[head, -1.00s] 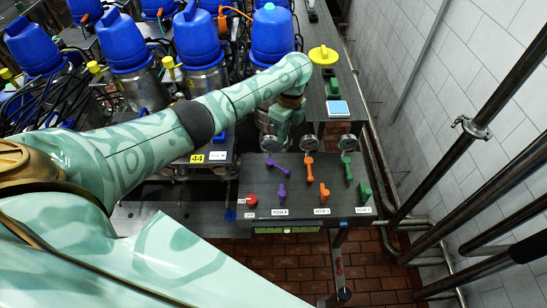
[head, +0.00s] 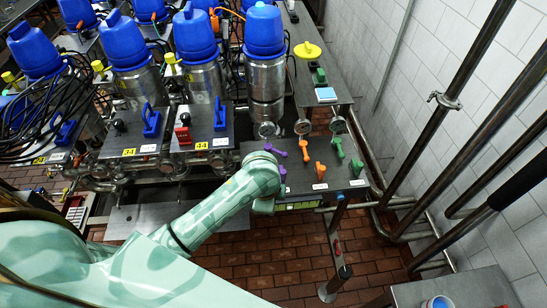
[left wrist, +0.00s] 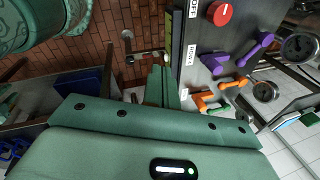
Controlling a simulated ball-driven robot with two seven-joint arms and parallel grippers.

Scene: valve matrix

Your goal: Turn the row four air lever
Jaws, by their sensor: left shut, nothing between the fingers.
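A dark lever panel stands at the centre right of the head view (head: 338,188). It carries a far and a near row of purple, orange and green levers. The near purple lever (head: 282,175) is just right of my left wrist; the far purple lever (head: 276,152) lies flatter. The near orange lever is upright (head: 321,170), and the near green lever (head: 357,165) is to its right. I cannot read which lever is row four air. My left gripper (left wrist: 165,88) is shut and empty, beside the panel's near edge, apart from the levers. My right gripper is out of view.
A red knob (left wrist: 222,13) sits on the panel, hidden by my arm in the head view. Blue-topped steel vessels (head: 265,60) stand behind. Pipes (head: 450,150) line the right wall.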

